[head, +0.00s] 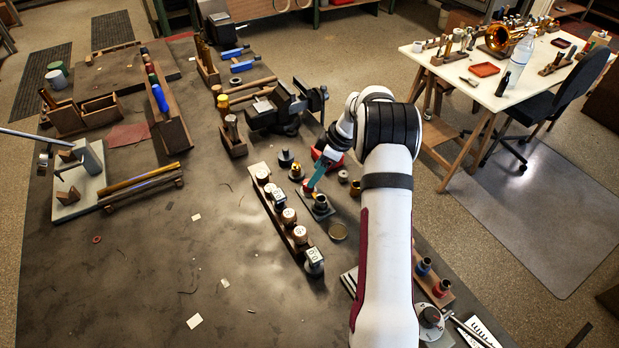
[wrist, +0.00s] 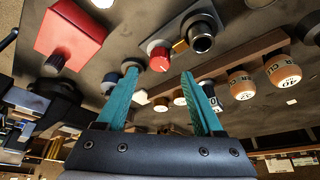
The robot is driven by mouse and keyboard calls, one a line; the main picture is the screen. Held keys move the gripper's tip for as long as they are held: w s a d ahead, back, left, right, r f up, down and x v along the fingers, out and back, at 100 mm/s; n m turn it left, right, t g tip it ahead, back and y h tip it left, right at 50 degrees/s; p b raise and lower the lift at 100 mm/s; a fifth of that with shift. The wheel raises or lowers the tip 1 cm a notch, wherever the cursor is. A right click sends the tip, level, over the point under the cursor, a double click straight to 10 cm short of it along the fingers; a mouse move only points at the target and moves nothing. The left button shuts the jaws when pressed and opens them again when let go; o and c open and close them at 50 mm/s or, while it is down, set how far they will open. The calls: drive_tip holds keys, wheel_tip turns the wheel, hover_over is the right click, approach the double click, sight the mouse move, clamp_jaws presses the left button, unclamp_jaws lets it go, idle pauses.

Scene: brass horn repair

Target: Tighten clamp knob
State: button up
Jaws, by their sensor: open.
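A red knob with a pale pointer mark (wrist: 160,57) stands on a small grey plate (wrist: 178,22); it looks like the clamp knob. Beside it on the plate are a brass piece (wrist: 180,46) and a dark hollow cylinder (wrist: 202,42), which also shows in the head view (head: 321,203). My gripper (wrist: 159,73) has teal fingers spread wide and nothing between its pads. In the wrist view the knob appears just beyond and between the fingertips. In the head view my gripper (head: 315,178) points down over the plate and partly hides the knob.
A wooden rail (head: 283,228) with several round labelled pieces lies just left of the plate. A red box with a black knob (wrist: 66,42) is close by. A bench vise (head: 275,112) stands farther back. The left bench top (head: 150,265) is mostly clear.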

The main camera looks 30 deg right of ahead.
drive_tip(key=x, duration=0.4)
drive_tip(key=shift+w+a+f, duration=0.1)
drive_tip(key=shift+f, duration=0.15)
clamp_jaws()
